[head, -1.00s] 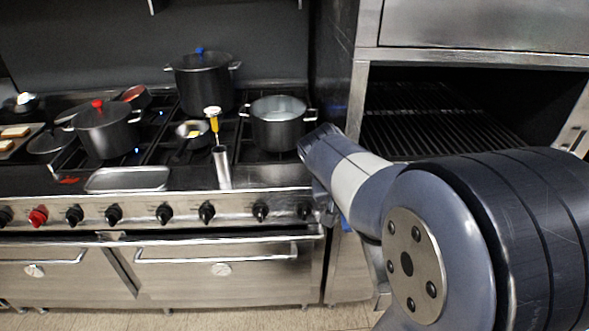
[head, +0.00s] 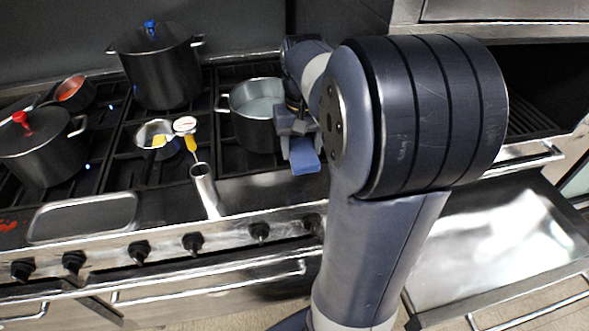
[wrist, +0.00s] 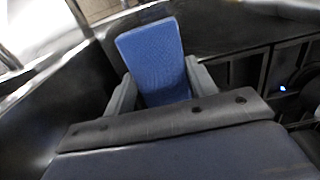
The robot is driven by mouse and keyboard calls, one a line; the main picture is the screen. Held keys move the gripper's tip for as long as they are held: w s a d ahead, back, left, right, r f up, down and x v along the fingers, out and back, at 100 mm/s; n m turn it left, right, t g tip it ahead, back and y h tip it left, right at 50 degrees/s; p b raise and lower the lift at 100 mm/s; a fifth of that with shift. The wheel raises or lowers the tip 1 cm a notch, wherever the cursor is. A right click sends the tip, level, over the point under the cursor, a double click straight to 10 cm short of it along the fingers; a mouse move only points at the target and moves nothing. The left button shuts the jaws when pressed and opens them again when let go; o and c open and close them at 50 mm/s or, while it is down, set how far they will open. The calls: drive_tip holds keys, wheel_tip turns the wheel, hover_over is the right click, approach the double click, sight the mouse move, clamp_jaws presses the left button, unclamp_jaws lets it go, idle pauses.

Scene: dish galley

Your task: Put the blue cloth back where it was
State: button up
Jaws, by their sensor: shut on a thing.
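The blue cloth (head: 304,157) shows as a small blue strip below my gripper (head: 293,128) in the head view. My gripper is shut on it, to the right of the open pot on the stove. In the wrist view the cloth (wrist: 152,58) stands out between the two grey fingers of my gripper (wrist: 158,88). Its lower part is hidden by the gripper body. My arm hides part of the stove's right end in the head view.
The open pot (head: 258,110) is just left of my gripper. The stove's front rail carries several knobs (head: 139,252). A steel surface (head: 490,240) lies at right.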

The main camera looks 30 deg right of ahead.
sight(302, 151)
wheel_tip(302, 151, down, 9)
drive_tip(key=shift+s+r, duration=0.1)
drive_tip(key=shift+r, duration=0.05)
drive_tip(key=o, duration=1)
wheel_tip(302, 151, up, 12)
drive_tip(key=shift+r, duration=0.1)
